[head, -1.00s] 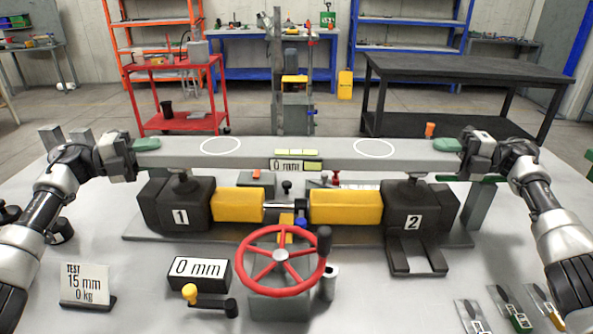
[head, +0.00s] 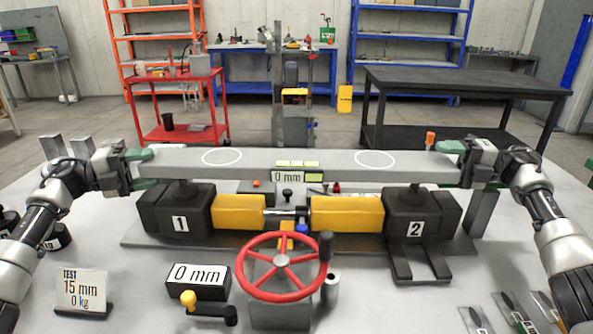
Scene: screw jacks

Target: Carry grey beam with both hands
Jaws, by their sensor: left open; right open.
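The long grey beam (head: 300,164) lies level across the tops of jack 1 (head: 178,222) and jack 2 (head: 418,228). Two white rings mark its top. It appears to rest on the jack tops, but contact is hard to see. My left gripper (head: 140,169) is open at the beam's left end, with green pads above and below it. My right gripper (head: 457,163) is open at the right end, one green pad above the beam; its lower pad is mostly hidden.
A red handwheel (head: 284,268) stands in front of the jacks. A 0 mm block (head: 198,282) and a test card (head: 84,291) stand at front left. An orange item (head: 430,139) is behind the beam's right end. Flat tools lie at front right.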

